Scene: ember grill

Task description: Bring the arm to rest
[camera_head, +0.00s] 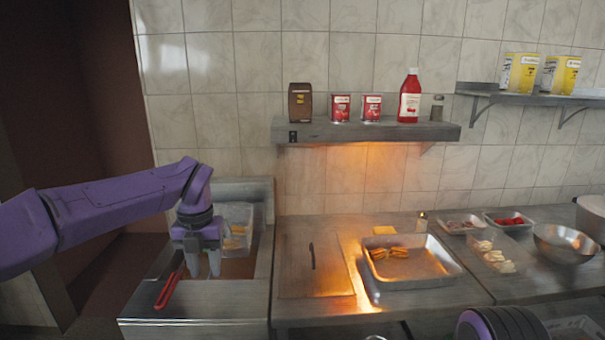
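My purple left arm (110,198) reaches in from the left and bends down at the wrist. Its left gripper (204,268) points down over the steel fryer unit at the left. The two grey fingertips are apart, and I see nothing held between them. A red handle (168,291) lies just left of and below the gripper, apart from the fingers. Behind the gripper, a wire basket (238,215) with golden food is partly hidden by the wrist. A purple and dark rounded part of my own body shows at the bottom right; no right gripper shows.
A steel tray (440,268) with golden food sits on the counter, right of a flat plate (300,270). Food containers (500,262) and a metal bowl (562,245) stand farther right. A wall shelf (370,132) holds cans and bottles. The fryer's front ledge (225,297) is mostly clear.

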